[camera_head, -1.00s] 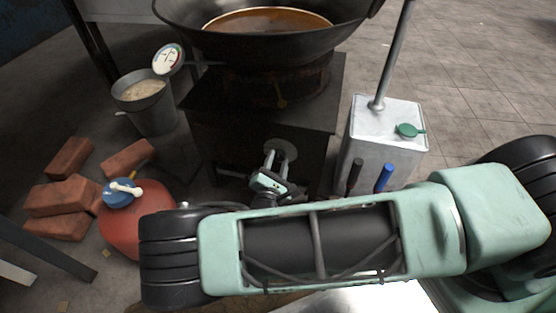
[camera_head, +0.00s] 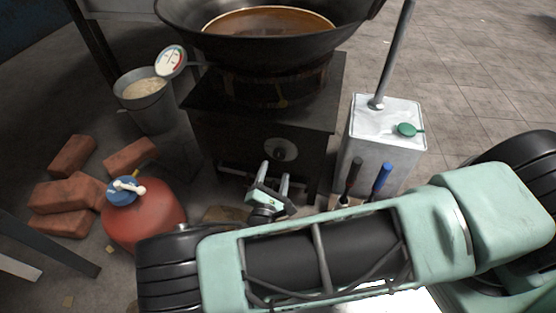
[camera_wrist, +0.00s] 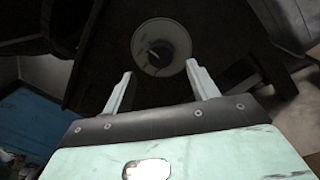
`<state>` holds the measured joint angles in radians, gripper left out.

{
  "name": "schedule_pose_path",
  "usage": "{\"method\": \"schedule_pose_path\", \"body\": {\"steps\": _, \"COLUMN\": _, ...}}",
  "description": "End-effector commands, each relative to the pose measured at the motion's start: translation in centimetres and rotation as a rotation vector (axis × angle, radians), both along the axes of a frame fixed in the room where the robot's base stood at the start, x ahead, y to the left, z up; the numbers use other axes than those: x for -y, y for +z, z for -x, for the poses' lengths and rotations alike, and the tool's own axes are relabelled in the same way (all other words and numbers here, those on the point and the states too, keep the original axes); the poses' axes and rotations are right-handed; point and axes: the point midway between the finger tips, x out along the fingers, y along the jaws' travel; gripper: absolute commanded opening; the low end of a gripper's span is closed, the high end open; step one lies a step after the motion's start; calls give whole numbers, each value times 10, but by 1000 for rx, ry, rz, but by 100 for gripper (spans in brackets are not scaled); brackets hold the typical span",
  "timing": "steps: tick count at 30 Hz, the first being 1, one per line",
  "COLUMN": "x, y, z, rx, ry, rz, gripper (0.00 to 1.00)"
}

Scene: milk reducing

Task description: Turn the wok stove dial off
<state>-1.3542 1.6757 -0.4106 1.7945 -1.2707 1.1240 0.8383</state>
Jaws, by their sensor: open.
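The stove (camera_head: 240,142) is a dark box under a large black wok (camera_head: 270,45) with brown liquid in it. Its dial (camera_head: 281,149) is a pale round plate with a small knob on the front face. The dial also shows in the wrist view (camera_wrist: 161,46), ahead of the fingers, with its knob near the middle of the plate. My gripper (camera_head: 276,175) is open and empty, in front of and a little below the dial. In the wrist view the two fingers (camera_wrist: 160,82) are spread apart, with their tips short of the dial and not touching it.
A red gas tank (camera_head: 146,215) with a blue top and several bricks (camera_head: 70,195) lie at the left. A metal can (camera_head: 385,130) and two handled tools (camera_head: 382,178) stand right of the stove.

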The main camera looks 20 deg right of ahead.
Motion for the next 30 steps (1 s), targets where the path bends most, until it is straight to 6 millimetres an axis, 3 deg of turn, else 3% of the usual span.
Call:
{"method": "schedule_pose_path", "body": {"steps": 9, "x": -41, "y": 0, "z": 63, "rx": -1, "ry": 2, "rz": 0, "gripper": 59}}
{"method": "schedule_pose_path", "body": {"steps": 15, "x": -57, "y": -3, "z": 90, "rx": 1, "ry": 0, "rz": 1, "gripper": 59}}
{"method": "schedule_pose_path", "body": {"steps": 21, "x": -64, "y": -4, "z": 100, "rx": 1, "ry": -2, "rz": 0, "gripper": 59}}
{"method": "schedule_pose_path", "body": {"steps": 30, "x": -64, "y": -5, "z": 101, "rx": 2, "ry": -3, "rz": 1, "gripper": 59}}
